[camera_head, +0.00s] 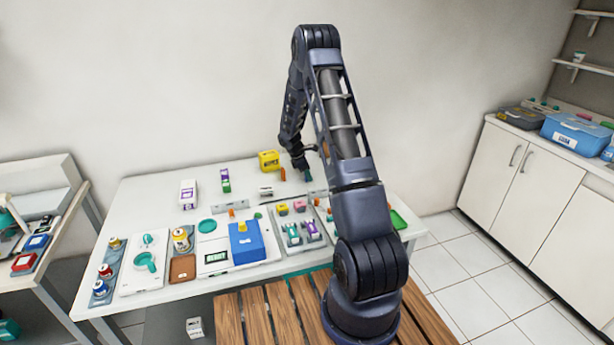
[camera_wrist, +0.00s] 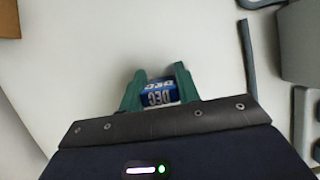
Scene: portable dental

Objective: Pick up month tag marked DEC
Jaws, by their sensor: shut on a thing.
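The month tag marked DEC (camera_wrist: 158,97) is a small blue block with white lettering. In the wrist view it sits between the two green fingers of my gripper (camera_wrist: 158,84), which are shut on it. The lettering appears upside down in that view. In the head view my gripper (camera_head: 304,175) is low over the back right of the white table (camera_head: 150,205). The tag is too small to make out there. I cannot tell whether the tag is touching the table.
A yellow box (camera_head: 269,161) stands behind and left of my gripper. An orange piece (camera_head: 283,174) is close by. In the wrist view a dark bar (camera_wrist: 247,55) lies right of the fingers.

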